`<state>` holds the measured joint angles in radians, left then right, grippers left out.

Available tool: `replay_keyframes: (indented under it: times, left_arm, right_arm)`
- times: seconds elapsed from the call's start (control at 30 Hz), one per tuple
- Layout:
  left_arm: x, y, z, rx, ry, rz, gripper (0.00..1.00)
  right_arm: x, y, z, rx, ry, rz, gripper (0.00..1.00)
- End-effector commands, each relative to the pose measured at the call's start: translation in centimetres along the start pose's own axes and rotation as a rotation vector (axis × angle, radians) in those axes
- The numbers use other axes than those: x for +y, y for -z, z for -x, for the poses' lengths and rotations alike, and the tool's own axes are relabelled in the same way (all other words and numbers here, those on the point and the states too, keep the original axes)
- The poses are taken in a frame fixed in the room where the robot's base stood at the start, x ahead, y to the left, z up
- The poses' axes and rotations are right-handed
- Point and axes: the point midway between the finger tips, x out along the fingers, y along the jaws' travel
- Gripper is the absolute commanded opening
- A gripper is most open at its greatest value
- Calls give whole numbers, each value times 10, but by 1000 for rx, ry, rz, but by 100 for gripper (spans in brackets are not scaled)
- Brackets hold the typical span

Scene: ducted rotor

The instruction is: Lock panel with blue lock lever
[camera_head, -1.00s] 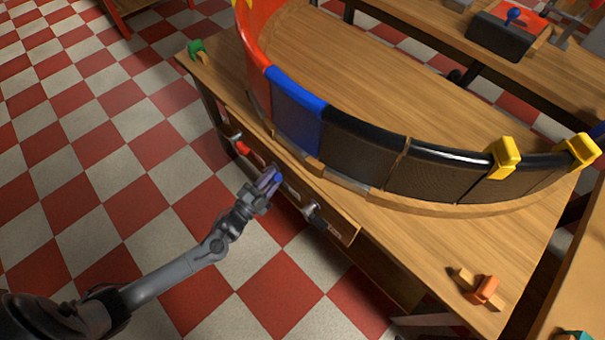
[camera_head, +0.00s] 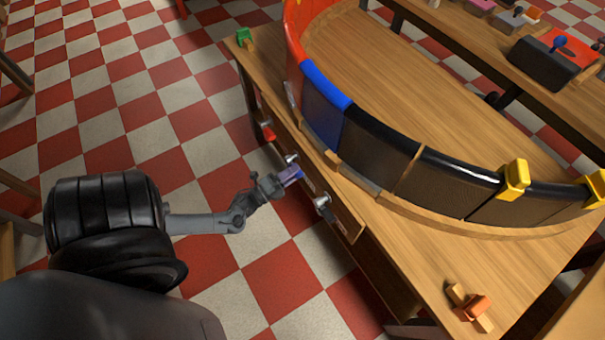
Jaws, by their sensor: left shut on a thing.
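The blue lock lever (camera_head: 299,174) sits on the front side panel (camera_head: 345,214) of the wooden table, between a red lever (camera_head: 267,133) and a black lever (camera_head: 324,205). My left gripper (camera_head: 290,176) is shut on the blue lever, and its fingers hide most of it. The curved duct wall stands on the table, with a blue section (camera_head: 322,115) behind the lever. My right gripper is not in view.
A green clamp (camera_head: 244,37) is at the table's far left corner. Yellow clamps (camera_head: 514,180) sit on the duct wall. An orange and wooden piece (camera_head: 471,307) lies at the near right. The checkered floor left of the table is open.

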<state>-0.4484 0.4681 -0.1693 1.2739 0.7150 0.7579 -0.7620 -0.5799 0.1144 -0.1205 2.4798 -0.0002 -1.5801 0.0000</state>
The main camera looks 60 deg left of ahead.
Motion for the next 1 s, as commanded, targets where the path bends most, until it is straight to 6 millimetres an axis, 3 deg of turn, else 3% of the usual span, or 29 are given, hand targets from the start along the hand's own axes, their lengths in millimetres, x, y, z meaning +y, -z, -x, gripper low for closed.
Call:
replay_keyframes:
  times: [0.43, 0.47, 0.6, 1.0]
  left_arm:
    - [1, -3, 3, -4, -3, -16, 0]
    - [1, -3, 3, -4, -3, -16, 34]
    - [1, -3, 3, -4, -3, -14, 55]
    - [1, -2, 8, -4, -2, -12, 55]
  right_arm:
    - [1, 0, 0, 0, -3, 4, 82]
    - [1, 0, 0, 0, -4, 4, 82]
    - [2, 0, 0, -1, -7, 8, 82]
    - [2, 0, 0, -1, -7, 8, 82]
